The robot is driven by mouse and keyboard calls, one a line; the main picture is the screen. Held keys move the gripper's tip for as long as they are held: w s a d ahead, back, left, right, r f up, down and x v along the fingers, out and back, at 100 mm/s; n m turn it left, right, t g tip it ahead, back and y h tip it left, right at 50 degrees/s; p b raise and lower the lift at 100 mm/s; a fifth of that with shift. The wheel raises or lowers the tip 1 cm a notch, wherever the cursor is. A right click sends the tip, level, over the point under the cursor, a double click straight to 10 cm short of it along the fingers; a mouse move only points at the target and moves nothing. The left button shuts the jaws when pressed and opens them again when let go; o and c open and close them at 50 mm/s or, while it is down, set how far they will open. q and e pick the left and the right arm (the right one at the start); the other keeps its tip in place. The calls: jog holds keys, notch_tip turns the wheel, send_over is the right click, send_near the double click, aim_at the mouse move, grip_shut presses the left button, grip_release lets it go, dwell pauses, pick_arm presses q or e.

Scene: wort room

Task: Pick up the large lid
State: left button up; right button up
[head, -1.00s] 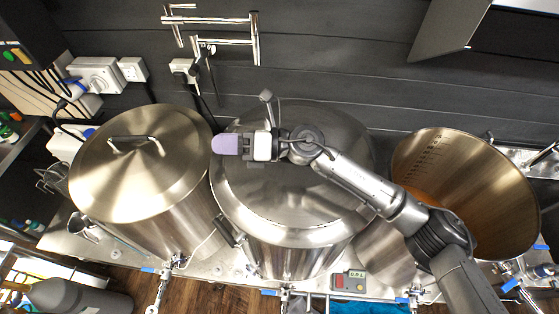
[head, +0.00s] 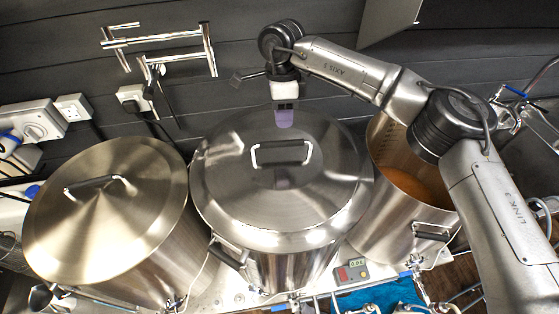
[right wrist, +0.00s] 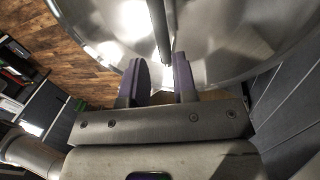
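The round steel lid (head: 240,195) of the middle pot has an arched metal handle (head: 281,145) on top. The same lid fills much of the top of the right wrist view (right wrist: 225,30). My right gripper (head: 285,122) hangs over the back part of this lid, a short way behind the handle. In the right wrist view, its two purple fingers (right wrist: 160,75) are apart with nothing held. A thin metal bar, likely the handle, runs down the picture to just ahead of the gap between the fingers. My left gripper is not in view.
Another lidded pot (head: 110,215) stands close on the left. An open pot (head: 400,205) with orange-brown liquid stands on the right, partly behind my right arm. A wall-mounted pipe fixture (head: 160,50) is at the back left. A small controller (head: 351,272) lies in front.

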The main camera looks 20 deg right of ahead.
send_over(281, 157)
jog(key=f, duration=0.3)
jog(key=d+f, duration=0.1)
jog(key=f, duration=0.1)
jog(key=shift+w+p, duration=0.35)
jog(key=shift+a+f+p, duration=0.15)
jog(key=shift+f+p, duration=0.15)
jog(key=shift+f, duration=0.05)
jog(key=f, duration=0.1)
jog(key=f+p, duration=0.1)
jog(key=f, duration=0.1)
jog(key=shift+s+a+f, duration=0.1)
jog(key=shift+s+a, duration=0.15)
jog(key=shift+s+f+p, duration=0.1)
jog(key=shift+f+p, duration=0.25)
jog(key=shift+f, duration=0.35)
grip_shut()
